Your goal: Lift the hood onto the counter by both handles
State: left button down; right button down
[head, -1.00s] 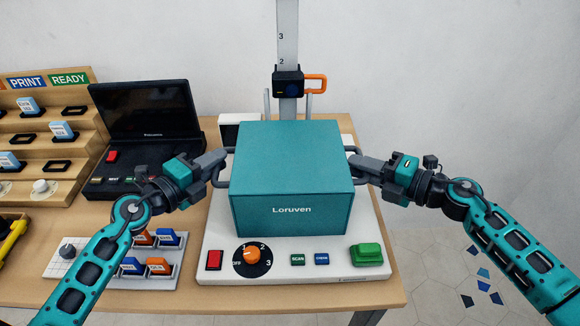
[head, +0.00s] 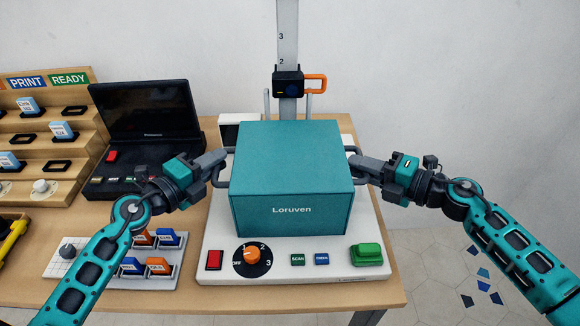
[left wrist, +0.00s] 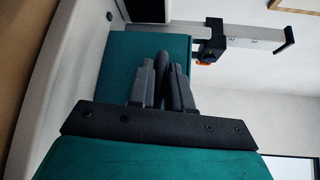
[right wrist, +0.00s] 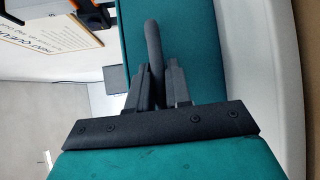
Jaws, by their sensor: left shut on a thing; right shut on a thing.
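The teal hood (head: 291,165), a box marked Loruven, sits on the white printer base (head: 222,262). It has a dark handle on each side. My left gripper (head: 218,160) is shut on the left handle (head: 217,178); the left wrist view shows the handle bar (left wrist: 162,70) between its fingers. My right gripper (head: 360,163) is shut on the right handle (head: 355,150); the right wrist view shows this bar (right wrist: 154,50) between its fingers. The wooden counter (head: 180,225) runs around the base.
A black screen console (head: 145,110) and a small tray of orange and blue pieces (head: 140,255) stand to the left. A post with an orange-handled clamp (head: 290,83) rises behind the hood. A red button, a knob (head: 252,255) and a green button line the base's front.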

pick_arm(q)
jog(key=shift+r, duration=0.2)
pick_arm(e)
jog(key=shift+d+r, duration=0.1)
